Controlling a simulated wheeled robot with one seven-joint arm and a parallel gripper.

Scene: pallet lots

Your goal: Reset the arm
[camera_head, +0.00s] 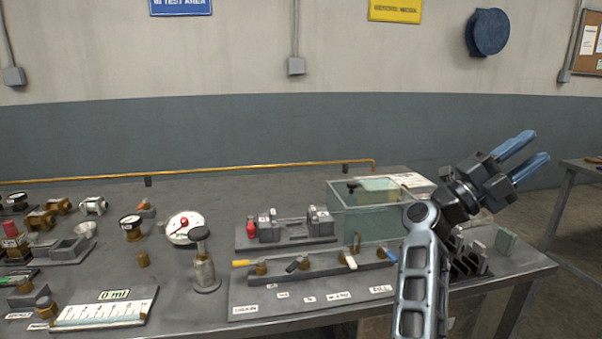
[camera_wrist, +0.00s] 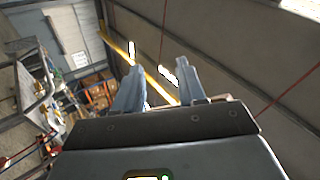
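My gripper (camera_head: 530,155) is raised at the right of the head view, above the right end of the grey workbench (camera_head: 190,312). Its two blue fingers point up and to the right and stand apart with nothing between them. In the wrist view the two fingers (camera_wrist: 158,85) also show a clear gap. That view looks up toward a ceiling or high wall. My arm rises from the bottom of the head view and hides part of the bench's right side.
A glass tank (camera_head: 345,212) stands just left of my arm. A brass pipe (camera_head: 250,166) runs along the back. The air around my gripper looks clear.

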